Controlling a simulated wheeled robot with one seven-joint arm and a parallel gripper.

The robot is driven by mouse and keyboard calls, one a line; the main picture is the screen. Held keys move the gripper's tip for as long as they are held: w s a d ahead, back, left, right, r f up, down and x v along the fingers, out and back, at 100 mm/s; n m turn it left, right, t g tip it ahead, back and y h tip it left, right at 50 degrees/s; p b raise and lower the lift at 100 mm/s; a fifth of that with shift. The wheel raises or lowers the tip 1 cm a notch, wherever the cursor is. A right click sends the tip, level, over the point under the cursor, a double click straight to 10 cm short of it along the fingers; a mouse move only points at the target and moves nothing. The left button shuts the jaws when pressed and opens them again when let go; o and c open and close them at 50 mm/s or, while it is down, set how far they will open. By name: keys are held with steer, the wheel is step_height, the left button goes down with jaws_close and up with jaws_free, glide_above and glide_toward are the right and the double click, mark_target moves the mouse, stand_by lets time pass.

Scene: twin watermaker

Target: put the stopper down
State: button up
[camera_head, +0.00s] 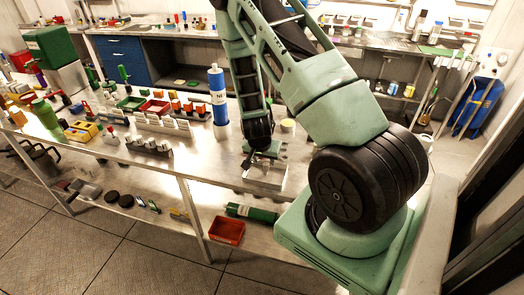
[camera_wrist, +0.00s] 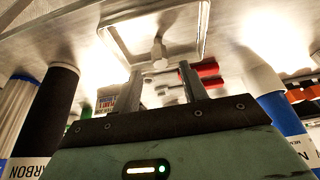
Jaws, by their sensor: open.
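My gripper (camera_wrist: 162,82) is open, its two metal fingers apart in the wrist view. A small pale piece with a rounded end (camera_wrist: 159,50), which looks like the stopper, shows just beyond and between the fingertips. It lies at the near side of a shallow tray with a pale rim (camera_wrist: 203,32). I cannot tell whether a finger touches it. In the head view my gripper (camera_head: 262,160) points down just over the metal tray (camera_head: 268,180) on the steel bench; the stopper is hidden there.
A blue and white cylinder (camera_head: 218,98) stands on the bench left of my gripper. Further left are a row of metal blocks (camera_head: 148,147), coloured bins (camera_head: 155,107) and green bottles (camera_head: 43,112). A red bin (camera_head: 227,231) and a green cylinder (camera_head: 251,213) are on the lower shelf.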

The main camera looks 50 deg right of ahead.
steer(key=v, duration=0.8)
steer(key=w+a+r+n+y, duration=0.15)
steer(key=a+r+n, duration=0.25)
steer(key=a, duration=0.7)
steer(key=a+r+n+y, duration=0.3)
steer(key=a+n, duration=0.1)
steer(key=a, duration=0.7)
steer(key=s+a+r+n, duration=0.5)
steer(key=s+a+n, duration=0.1)
steer(key=s+a, duration=0.1)
steer(key=s+a+r+n+g, duration=0.1)
steer(key=s+a+r+n, duration=0.4)
steer(key=s, duration=0.5)
steer(key=a+n, duration=0.2)
steer(key=a, duration=0.1)
steer(key=shift+s+r+g, duration=0.2)
steer(key=shift+r+g, duration=0.1)
steer(key=shift+r, duration=0.05)
step_height(320, 180, down, 8)
steer(key=b, duration=0.8)
